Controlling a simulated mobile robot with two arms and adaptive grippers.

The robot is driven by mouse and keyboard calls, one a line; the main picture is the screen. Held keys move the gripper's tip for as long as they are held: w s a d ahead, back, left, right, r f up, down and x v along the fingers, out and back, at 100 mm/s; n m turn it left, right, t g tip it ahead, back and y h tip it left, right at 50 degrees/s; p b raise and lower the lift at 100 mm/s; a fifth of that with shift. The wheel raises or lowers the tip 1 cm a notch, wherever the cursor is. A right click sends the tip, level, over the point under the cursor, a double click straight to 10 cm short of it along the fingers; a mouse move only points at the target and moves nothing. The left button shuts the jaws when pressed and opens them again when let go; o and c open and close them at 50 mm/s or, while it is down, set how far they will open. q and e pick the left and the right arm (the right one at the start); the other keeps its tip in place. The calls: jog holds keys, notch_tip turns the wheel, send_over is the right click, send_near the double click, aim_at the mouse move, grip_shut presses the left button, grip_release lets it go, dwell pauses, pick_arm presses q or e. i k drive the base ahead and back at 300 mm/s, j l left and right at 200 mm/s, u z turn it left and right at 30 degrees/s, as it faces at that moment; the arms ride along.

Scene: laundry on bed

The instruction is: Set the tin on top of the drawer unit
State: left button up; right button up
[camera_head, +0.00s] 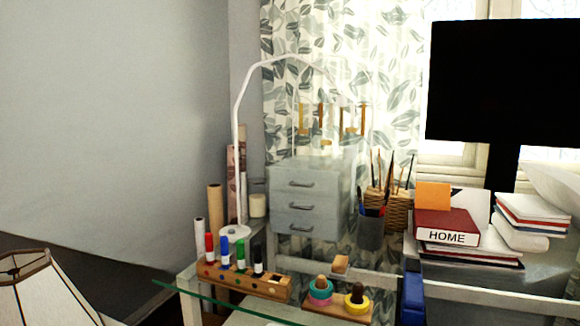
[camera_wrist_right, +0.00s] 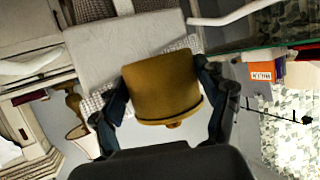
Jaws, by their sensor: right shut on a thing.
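The drawer unit (camera_head: 306,206) is a grey box with three handled drawers. It stands at the back in the middle of the head view, in front of the leaf-patterned curtain. A clear stand with amber upright pieces (camera_head: 334,118) shows at the top of the unit; whether it rests there or behind I cannot tell. In the right wrist view, my right gripper (camera_wrist_right: 163,92) is shut on a mustard-yellow tin (camera_wrist_right: 158,76), one dark finger on each side. The tin and right gripper are outside the head view. My left gripper is not in view.
A white arched lamp (camera_head: 236,140) stands left of the unit. A pen cup (camera_head: 371,230) and brush baskets stand right of it. A marker rack (camera_head: 242,280) and stacking rings (camera_head: 321,292) are in front. Books (camera_head: 447,229) and a black monitor (camera_head: 500,80) are at right.

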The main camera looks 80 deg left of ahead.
aim_at(325, 168)
jog(key=u, duration=1.85)
